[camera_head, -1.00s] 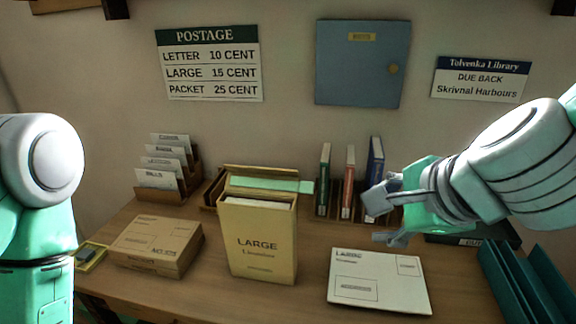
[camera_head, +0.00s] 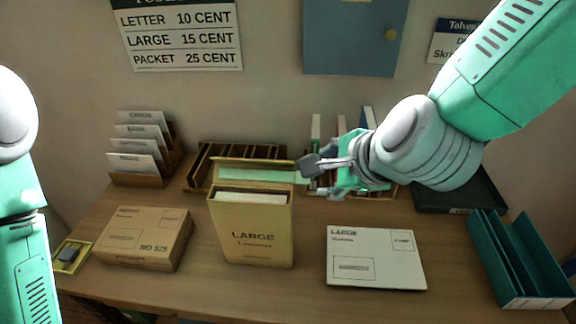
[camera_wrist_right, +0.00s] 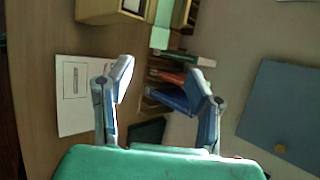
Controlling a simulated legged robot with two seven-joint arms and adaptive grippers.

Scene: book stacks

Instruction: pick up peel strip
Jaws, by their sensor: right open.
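The peel strip looks to be the pale green band (camera_head: 250,175) along the top of the upright tan "LARGE" packet (camera_head: 252,236), behind its opening. Its right end sticks out past the packet's edge. In the right wrist view the green strip (camera_wrist_right: 162,25) shows at the top, beyond the fingers. My right gripper (camera_head: 310,166) is just right of the strip's free end, and I cannot tell whether they touch. In the wrist view its two fingers (camera_wrist_right: 162,80) are spread with nothing between them. My left arm is at the left edge; its gripper is out of view.
A white "LARGE" envelope (camera_head: 375,258) lies right of the packet, a brown box (camera_head: 143,238) left. Upright books (camera_head: 315,130) stand behind my right gripper. A slotted wooden rack (camera_head: 240,152) and card holder (camera_head: 145,150) stand behind. Teal trays (camera_head: 515,265) are at right.

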